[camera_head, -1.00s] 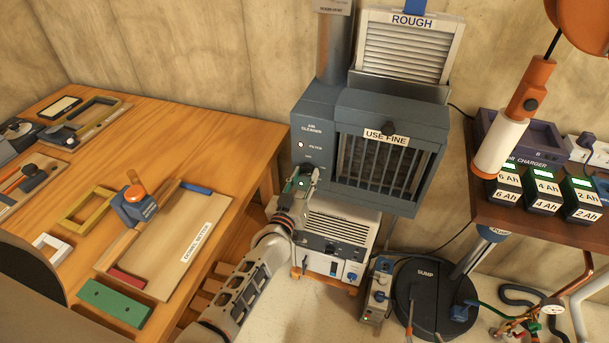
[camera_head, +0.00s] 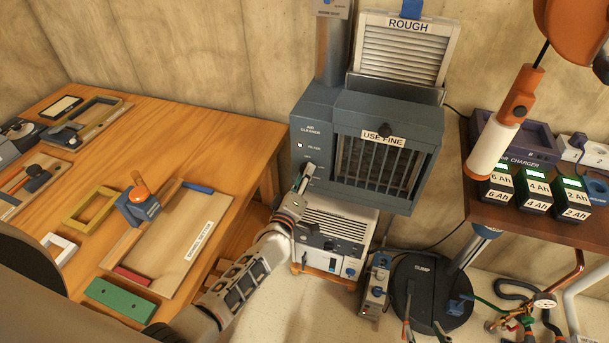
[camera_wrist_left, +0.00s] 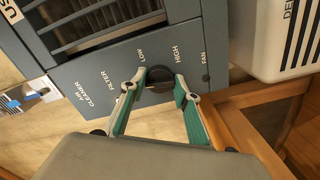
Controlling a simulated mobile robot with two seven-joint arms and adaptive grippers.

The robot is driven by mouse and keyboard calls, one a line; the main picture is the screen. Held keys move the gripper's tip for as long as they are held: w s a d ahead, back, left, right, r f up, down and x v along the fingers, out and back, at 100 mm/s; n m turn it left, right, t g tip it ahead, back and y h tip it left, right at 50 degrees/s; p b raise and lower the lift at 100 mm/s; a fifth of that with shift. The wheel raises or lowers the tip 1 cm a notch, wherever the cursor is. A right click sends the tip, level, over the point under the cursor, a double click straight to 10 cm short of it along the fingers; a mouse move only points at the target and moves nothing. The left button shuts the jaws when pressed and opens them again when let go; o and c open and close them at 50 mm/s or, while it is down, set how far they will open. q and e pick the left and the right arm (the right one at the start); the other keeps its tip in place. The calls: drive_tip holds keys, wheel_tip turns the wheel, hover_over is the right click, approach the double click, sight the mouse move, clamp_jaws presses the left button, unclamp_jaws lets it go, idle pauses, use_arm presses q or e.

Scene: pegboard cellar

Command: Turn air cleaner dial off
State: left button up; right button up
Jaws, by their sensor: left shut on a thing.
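The air cleaner (camera_head: 318,112) is a blue-grey cabinet against the wall, with a barred front opening. Its dial (camera_wrist_left: 159,76) is a dark round knob on the side panel, between the LOW and HIGH labels in the left wrist view. My left gripper (camera_head: 304,179) reaches up to that panel. In the left wrist view its teal-padded fingers (camera_wrist_left: 158,90) are shut on the dial, one on each side. The fingers partly cover the dial, and I cannot tell which setting it points to. In the head view the dial is hidden behind the gripper. My right gripper is not in view.
A wooden workbench (camera_head: 235,145) with trays stands left. A white unit (camera_head: 335,232) sits below the cleaner. A black sump (camera_head: 430,290) and a charger table (camera_head: 520,228) stand right. An orange-and-white hanging tool (camera_head: 505,120) is at upper right.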

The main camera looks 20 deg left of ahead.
use_arm(q)
drive_tip(key=shift+n, duration=0.9)
drive_tip(key=shift+r, duration=0.1)
drive_tip(key=o, duration=1.1)
drive_tip(key=s, duration=1.2)
drive_tip(key=shift+a, duration=0.25)
